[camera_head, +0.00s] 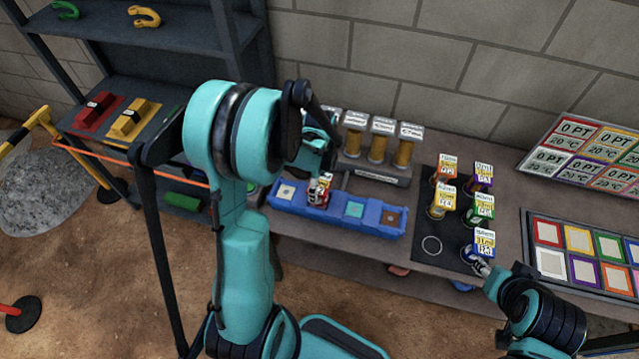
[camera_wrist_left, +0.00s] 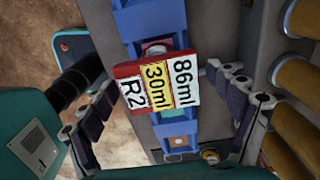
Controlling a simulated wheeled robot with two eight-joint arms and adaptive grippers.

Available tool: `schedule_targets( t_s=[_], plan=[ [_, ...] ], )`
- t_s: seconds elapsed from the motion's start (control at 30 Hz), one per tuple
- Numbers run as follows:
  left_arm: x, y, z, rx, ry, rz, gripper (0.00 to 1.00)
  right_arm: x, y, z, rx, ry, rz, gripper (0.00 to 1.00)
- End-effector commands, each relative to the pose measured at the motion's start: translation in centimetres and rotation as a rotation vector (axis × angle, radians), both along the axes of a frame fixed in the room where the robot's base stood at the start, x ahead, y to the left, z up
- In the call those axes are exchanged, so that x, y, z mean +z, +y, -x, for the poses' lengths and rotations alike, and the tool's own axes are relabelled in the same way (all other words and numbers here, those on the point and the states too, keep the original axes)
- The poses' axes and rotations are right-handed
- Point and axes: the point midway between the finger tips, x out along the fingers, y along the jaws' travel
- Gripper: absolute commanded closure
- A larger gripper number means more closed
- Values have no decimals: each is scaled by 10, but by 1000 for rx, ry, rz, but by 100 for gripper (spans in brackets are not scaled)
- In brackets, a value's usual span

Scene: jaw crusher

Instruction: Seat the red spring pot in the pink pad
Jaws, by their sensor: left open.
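The red spring pot (camera_head: 318,192) stands in the blue tray (camera_head: 335,217), at the second place from the left. Its tag (camera_wrist_left: 157,83) reads 86ml, 30ml and R2 in the left wrist view. My left gripper (camera_head: 316,160) is over the pot. Its fingers (camera_wrist_left: 162,108) are open on both sides of the tag, apart from it.
Teal (camera_head: 354,209) and brownish (camera_head: 392,219) pads show right of the pot. Behind the tray stands a grey rack (camera_head: 372,170) with amber cylinders. A black mat (camera_head: 420,251) holds several tagged pots and a bare ring (camera_head: 431,246). Colour boards lie farther right.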

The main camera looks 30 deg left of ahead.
Motion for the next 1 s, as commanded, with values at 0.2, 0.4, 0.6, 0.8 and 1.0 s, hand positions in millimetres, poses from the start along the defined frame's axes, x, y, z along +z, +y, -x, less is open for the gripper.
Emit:
schedule_targets(
  t_s=[0.2, 0.4, 0.6, 0.8, 1.0],
  plan=[
    [47, 0, 1, 0, 0, 0, 10, 11, 0, 0, 0, 0, 0, 60],
    [89, 0, 1, 0, 0, 0, 10, 19, 0, 0, 0, 0, 0, 60],
    [112, 0, 0, 1, 0, 0, 10, 23, 0, 0, 0, 0, 0, 60],
    [136, -15, 12, 136, -65, -9, 10, 23, 0, 0, 0, 0, 0, 60],
    [174, -54, 47, 540, -259, 36, 10, 23, 0, 0, 0, 0, 0, 60]
  ],
)
